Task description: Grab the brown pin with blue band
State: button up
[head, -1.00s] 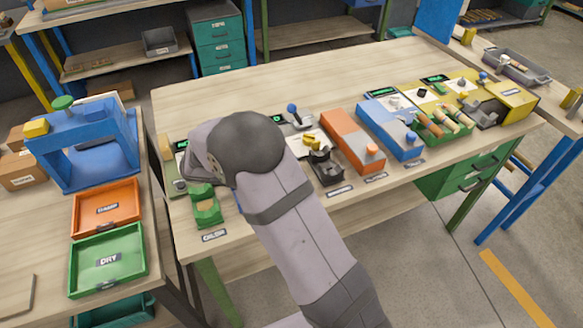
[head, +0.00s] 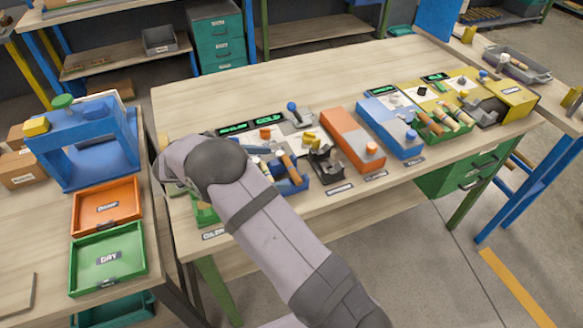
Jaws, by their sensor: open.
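A blue rack (head: 296,187) on the middle bench holds turned wooden pins, with a brown one (head: 289,165) lying at a tilt in it. I cannot make out a blue band on any pin. A green rack (head: 425,131) farther right holds several more pins, light and brown, also too small to tell bands. My arm crosses the bench from the lower right, and its wrist is over the bench's left end, left of the blue rack. My gripper's fingers are hidden behind the wrist. The arm covers part of the bench left of the blue rack.
An orange box (head: 352,138) and a blue box (head: 390,126) stand between the racks. A dark fixture (head: 325,168) is beside the blue rack. Orange (head: 106,205) and green (head: 108,258) trays lie on the left table. The back of the bench (head: 300,85) is clear.

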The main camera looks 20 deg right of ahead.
aim_at(289, 168)
jog(key=shift+p+x, duration=1.2)
jog(key=shift+x, duration=1.4)
jog(key=shift+f, duration=0.2)
jog(key=c, duration=0.9)
